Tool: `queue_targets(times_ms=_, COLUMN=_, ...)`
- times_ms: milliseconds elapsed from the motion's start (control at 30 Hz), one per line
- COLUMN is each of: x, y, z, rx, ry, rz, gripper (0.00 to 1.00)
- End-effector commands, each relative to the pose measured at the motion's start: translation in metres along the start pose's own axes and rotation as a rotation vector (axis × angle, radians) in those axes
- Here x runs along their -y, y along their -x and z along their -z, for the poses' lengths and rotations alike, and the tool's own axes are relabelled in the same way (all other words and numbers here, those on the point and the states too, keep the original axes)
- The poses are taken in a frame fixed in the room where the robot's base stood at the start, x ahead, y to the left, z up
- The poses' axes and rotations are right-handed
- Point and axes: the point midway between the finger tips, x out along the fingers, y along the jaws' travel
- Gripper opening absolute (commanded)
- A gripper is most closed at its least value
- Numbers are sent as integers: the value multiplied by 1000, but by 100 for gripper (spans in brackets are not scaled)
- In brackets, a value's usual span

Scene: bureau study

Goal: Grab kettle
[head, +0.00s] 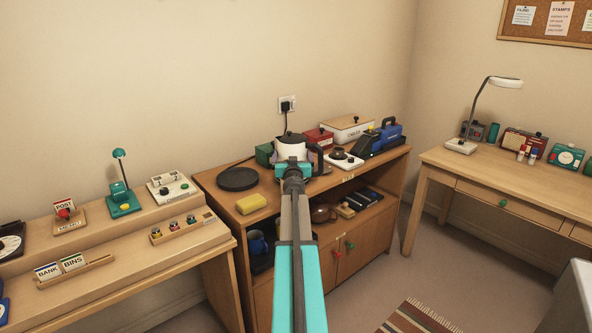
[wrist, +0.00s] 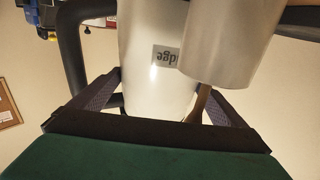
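The white kettle (head: 291,143) with a dark lid and dark handle stands on top of the wooden cabinet, beyond my gripper (head: 292,167). Its handle is on its right side in the head view. In the wrist view the pale kettle body (wrist: 145,75) fills the middle, with a small grey label and the dark handle at left. My gripper (wrist: 160,88) shows there with its two dark fingers apart, one on each side of the body. I cannot tell whether they touch it. A second pale rounded shape at right covers part of the body and label.
The cabinet top (head: 222,196) also bears a black round plate (head: 238,179), a yellow sponge (head: 251,204), a white hob-like device (head: 343,160), a red box (head: 319,137) and a blue-and-black device (head: 389,133). A cord runs to the wall socket (head: 287,104). Desks stand on both sides.

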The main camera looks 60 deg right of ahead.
Motion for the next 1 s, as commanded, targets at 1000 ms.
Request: queue_targets(times_ms=1000, x=2, y=0, z=11, rx=-4, ry=0, rz=5, gripper=33)
